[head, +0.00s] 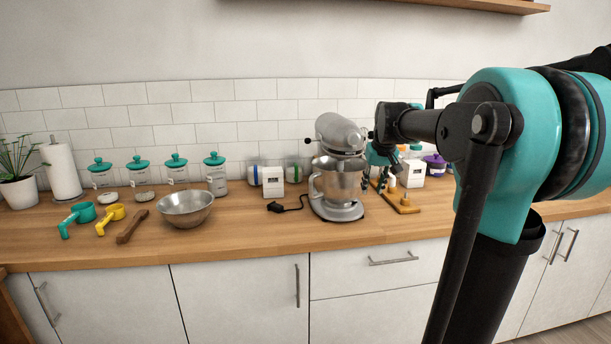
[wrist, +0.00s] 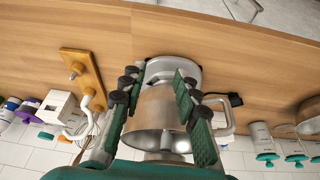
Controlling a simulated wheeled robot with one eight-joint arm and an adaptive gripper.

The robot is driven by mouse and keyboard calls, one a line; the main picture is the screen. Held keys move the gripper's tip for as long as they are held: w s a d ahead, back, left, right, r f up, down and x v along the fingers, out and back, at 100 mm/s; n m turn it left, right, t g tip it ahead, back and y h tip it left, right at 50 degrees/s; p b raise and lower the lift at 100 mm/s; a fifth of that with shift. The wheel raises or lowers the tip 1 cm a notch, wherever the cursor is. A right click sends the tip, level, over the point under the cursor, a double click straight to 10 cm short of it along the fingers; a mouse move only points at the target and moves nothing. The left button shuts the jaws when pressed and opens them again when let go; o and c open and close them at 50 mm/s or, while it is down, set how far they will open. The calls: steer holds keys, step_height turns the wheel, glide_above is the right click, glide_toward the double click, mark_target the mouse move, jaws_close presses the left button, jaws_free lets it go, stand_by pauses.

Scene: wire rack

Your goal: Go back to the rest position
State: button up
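My gripper (head: 384,177) is in front of the backsplash, just right of the stand mixer (head: 340,140) in the head view, partly hidden by my own arm. In the wrist view its two green-padded fingers (wrist: 157,80) are spread apart, with nothing held between them. The mixer's steel bowl (wrist: 153,105) shows in the gap, beyond the fingers. I cannot tell whether a finger touches the bowl.
A wooden board with pegs (head: 406,208) and a white box (head: 413,173) stand right of the mixer. A steel bowl (head: 186,207), teal-lidded jars (head: 177,171), measuring cups (head: 109,214) and a plant (head: 17,180) are further left. The counter front (head: 240,238) is clear.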

steer(key=s+a+f+m, duration=0.1)
steer(key=s+a+f, duration=0.1)
steer(key=s+f, duration=2.4)
steer(key=shift+s+f, duration=0.35)
steer(key=shift+s, duration=0.9)
steer(key=shift+o, duration=0.5)
